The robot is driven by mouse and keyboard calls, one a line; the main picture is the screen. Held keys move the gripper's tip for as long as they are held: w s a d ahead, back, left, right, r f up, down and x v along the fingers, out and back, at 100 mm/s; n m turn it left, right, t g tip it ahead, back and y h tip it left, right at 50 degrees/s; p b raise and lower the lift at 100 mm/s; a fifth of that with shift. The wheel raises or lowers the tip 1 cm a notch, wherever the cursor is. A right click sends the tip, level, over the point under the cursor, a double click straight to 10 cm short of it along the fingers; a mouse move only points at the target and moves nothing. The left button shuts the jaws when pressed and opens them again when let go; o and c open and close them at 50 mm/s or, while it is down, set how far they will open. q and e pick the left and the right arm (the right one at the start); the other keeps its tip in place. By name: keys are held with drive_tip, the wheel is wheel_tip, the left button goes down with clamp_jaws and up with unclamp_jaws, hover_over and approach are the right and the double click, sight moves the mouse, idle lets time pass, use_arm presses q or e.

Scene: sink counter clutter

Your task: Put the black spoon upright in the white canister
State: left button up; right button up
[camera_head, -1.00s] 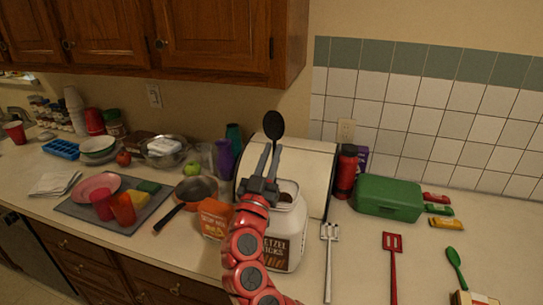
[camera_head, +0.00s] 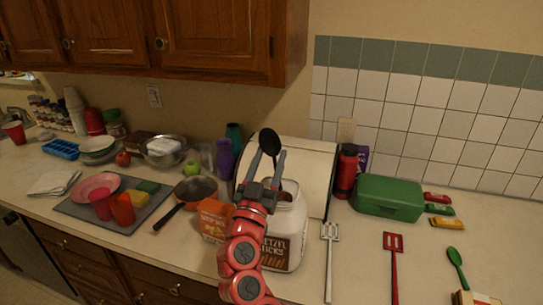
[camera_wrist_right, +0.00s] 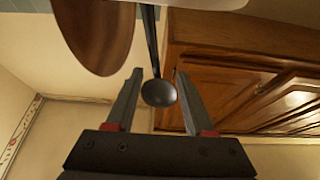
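The black spoon (camera_head: 269,142) stands nearly upright, bowl up, slightly tilted, above the white canister (camera_head: 287,228). Its lower handle is hidden behind my gripper, so I cannot see where it ends. My right gripper (camera_head: 265,162) is in front of the canister mouth, fingers upward and spread. In the right wrist view, the spoon (camera_wrist_right: 158,93) shows between the parted fingers (camera_wrist_right: 157,85), with a gap on each side. A brown rounded thing (camera_wrist_right: 98,35) shows beside the spoon there, and brown contents show in the canister mouth. My left gripper is out of view.
A white bread box (camera_head: 309,163) stands behind the canister, and an orange box (camera_head: 213,217) to its left. A red bottle (camera_head: 346,170), green box (camera_head: 388,197), grey spatula (camera_head: 329,240) and red spatula (camera_head: 393,262) lie to the right. Wooden cabinets (camera_head: 215,40) hang above.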

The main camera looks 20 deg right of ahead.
drive_tip(key=b+v, duration=0.5)
drive_tip(key=v, duration=1)
drive_tip(key=shift+s+a+f, duration=0.2)
drive_tip(key=shift+s, duration=0.1)
